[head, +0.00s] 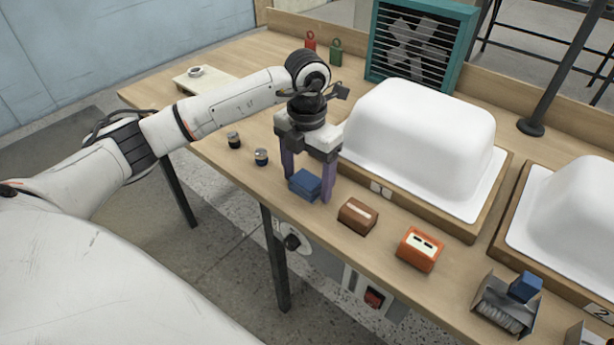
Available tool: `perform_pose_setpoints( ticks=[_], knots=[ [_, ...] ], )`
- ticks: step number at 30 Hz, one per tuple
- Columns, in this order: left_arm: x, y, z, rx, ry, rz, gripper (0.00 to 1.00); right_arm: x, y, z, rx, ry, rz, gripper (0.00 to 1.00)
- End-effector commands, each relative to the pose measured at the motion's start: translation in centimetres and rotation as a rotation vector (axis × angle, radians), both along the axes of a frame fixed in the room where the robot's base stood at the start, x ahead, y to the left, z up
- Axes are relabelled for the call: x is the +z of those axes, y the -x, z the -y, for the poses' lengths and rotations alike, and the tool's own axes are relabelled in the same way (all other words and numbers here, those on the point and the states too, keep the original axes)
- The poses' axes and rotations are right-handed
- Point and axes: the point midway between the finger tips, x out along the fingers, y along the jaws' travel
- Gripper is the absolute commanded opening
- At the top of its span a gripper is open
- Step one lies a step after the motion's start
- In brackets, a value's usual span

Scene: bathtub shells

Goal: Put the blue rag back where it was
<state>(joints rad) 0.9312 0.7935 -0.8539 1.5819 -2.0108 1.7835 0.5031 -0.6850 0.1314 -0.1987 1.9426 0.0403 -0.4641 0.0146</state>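The blue rag (305,184), a small folded block, is at the front of the wooden workbench, left of a brown block. My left gripper (308,188) points straight down with its two purple fingers on either side of the rag. The fingers stand wide apart and the rag fills most of the gap. I cannot tell whether both fingers press on it, or whether it rests on the bench or is just above it. My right gripper is not in view.
A brown block (357,216), an orange box (420,249) and a metal holder with a brush (503,308) and a blue block (525,287) line the front edge. White tub shells (420,135) stand behind.

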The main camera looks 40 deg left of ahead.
Motion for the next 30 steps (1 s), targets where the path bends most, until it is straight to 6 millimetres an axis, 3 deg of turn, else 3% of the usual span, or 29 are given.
perform_pose_setpoints(
  ticks=[11,24,30],
  knots=[
    [0.8,-0.1,0.0,0.000,0.000,0.002,0.71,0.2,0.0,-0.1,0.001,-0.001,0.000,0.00],
    [9.4,-0.1,0.0,0.000,0.000,0.004,0.71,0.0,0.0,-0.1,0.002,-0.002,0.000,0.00],
    [11.9,-0.1,0.0,0.000,0.000,0.002,0.71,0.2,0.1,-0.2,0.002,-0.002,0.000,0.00]
  ],
)
